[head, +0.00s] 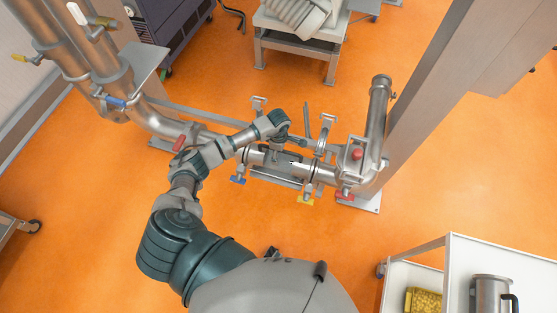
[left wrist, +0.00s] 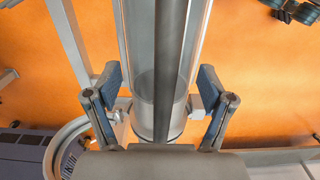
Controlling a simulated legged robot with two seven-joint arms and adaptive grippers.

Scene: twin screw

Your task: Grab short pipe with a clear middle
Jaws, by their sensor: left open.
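The short pipe (left wrist: 146,60) runs up the middle of the left wrist view, with a see-through wall and a metal band at its lower end. A dark grey bar shows along its length. My left gripper (left wrist: 160,88) is open, with one finger on each side of the pipe. I cannot tell whether the fingers touch it. In the head view my left arm reaches from the lower left, and its gripper (head: 277,155) points down at the pipe line, hiding part of the short pipe. My right gripper is not in view.
Large steel pipes (head: 125,95) stand at the left, and an upright pipe elbow (head: 379,105) stands at the right. Clamps and coloured valve handles sit along the frame. A white cart (head: 445,262) is at the lower right. The orange floor (head: 440,190) is mostly clear.

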